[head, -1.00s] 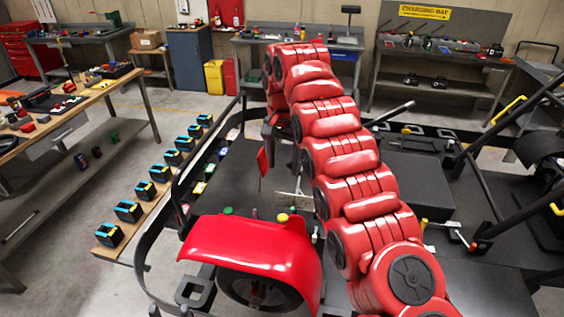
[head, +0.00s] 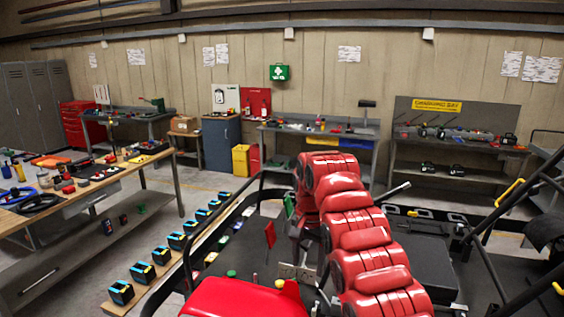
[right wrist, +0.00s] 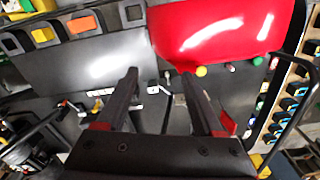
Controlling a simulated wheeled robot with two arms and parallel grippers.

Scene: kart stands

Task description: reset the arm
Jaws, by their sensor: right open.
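My right arm (head: 365,235) is red and segmented. It rises from the lower right of the head view and bends down over the kart. My right gripper (right wrist: 160,76) is open in the right wrist view, with two dark fingers apart and nothing between them. In the head view the arm partly hides it. The kart's glossy red bodywork (head: 243,300) is at the bottom of the head view. In the right wrist view this bodywork (right wrist: 220,35) lies beyond the fingertips. My left gripper is in neither view.
A plank (head: 152,295) with several black-and-blue boxes runs along the kart's left side. A cluttered workbench (head: 165,160) stands at left. Dark frame tubes (head: 510,200) rise at right. More benches line the back wall. Bare floor shows between the left bench and the plank.

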